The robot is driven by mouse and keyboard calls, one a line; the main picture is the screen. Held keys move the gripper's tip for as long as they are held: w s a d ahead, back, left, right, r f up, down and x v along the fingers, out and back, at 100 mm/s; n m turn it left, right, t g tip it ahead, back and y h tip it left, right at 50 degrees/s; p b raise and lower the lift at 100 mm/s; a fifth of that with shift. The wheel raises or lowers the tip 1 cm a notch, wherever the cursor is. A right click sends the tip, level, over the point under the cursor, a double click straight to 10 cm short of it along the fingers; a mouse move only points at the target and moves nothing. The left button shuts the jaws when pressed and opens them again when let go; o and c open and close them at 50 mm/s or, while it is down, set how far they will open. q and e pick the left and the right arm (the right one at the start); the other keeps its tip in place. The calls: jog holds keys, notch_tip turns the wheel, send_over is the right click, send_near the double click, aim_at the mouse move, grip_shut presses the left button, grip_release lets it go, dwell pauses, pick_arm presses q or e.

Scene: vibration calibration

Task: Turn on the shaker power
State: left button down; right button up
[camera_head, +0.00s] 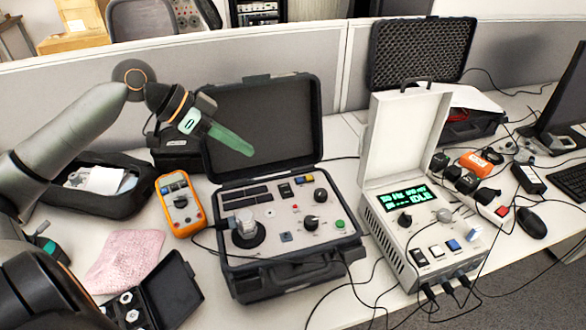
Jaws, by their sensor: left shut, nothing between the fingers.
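The shaker (345,250) looks to be the black open case in the middle of the desk, with a light control panel. Its panel has dark display strips (244,195), a black rocker switch (285,190), a black knob (311,222), a green button (339,224) and a red spot near the knob. A metal cylinder (244,221) stands on a black round disc at the panel's left. My left gripper (250,152) is shut and empty, with its green fingers in front of the raised lid (285,120), above and apart from the panel. My right gripper is not visible.
A white instrument (385,235) with a lit display reading IDLE stands to the right, lid raised. An orange multimeter (181,205), pink cloth (125,258) and small black box (172,300) lie to the left. Cables (365,290) cross the desk front. Grey partitions (50,105) stand behind.

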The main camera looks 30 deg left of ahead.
pick_arm(q)
jog(key=p, duration=0.1)
send_over(286, 189)
jog(key=s, duration=0.1)
jog(key=f, duration=0.7)
jog(key=shift+s+a, duration=0.2)
jog(key=shift+a, duration=0.1)
jog(key=f, duration=0.2)
jog(key=shift+s+f, duration=0.2)
jog(key=shift+f, duration=0.8)
